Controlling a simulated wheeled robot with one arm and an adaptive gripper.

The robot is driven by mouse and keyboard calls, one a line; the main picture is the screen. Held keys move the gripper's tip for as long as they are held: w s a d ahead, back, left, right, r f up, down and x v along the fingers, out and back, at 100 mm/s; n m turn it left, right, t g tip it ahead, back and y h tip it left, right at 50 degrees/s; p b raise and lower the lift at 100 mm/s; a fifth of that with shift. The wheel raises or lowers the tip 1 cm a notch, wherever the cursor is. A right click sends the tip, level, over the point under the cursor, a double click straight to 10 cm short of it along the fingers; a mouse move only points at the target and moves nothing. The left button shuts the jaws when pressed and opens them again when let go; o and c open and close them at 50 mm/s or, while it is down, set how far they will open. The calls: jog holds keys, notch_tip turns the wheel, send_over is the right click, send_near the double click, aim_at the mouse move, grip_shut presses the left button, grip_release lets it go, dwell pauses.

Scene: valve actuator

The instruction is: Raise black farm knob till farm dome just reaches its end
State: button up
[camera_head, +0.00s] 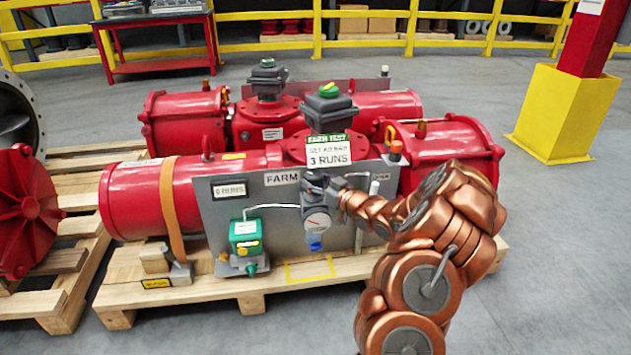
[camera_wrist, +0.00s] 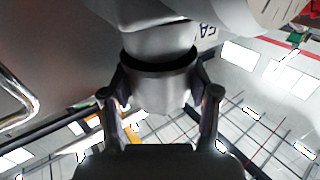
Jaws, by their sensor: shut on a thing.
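The panel (camera_head: 270,205) marked FARM stands in front of a red actuator on a pallet. A pressure regulator with a round gauge (camera_head: 317,222) and a blue bowl (camera_head: 314,243) is mounted on it. My gripper (camera_head: 328,187) is at the knob on top of this regulator and largely hides it. In the wrist view the two fingers of my gripper (camera_wrist: 160,108) are on either side of the knob (camera_wrist: 160,88), a dark-banded, shiny grey cylinder there. The farm dome (camera_head: 329,90), green and yellow, sits on a dark box atop the actuator; its end mark is too small to read.
A sign (camera_head: 325,150) reading 3 RUNS stands below the dome. A green valve unit (camera_head: 246,238) is on the panel's left, joined by a pale tube. A second red actuator with a dark indicator (camera_head: 267,75) lies behind. A yellow-based post (camera_head: 563,112) stands right.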

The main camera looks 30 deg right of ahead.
jog(key=shift+c, duration=1.2)
jog(key=shift+h, duration=0.3)
jog(key=shift+a+m+h+b, duration=0.15)
jog(key=shift+m+h+b, duration=0.45)
jog(key=shift+b, duration=0.05)
jog(key=shift+m+h+b, duration=0.4)
jog(key=shift+m+h, duration=0.1)
jog(key=shift+h, duration=0.3)
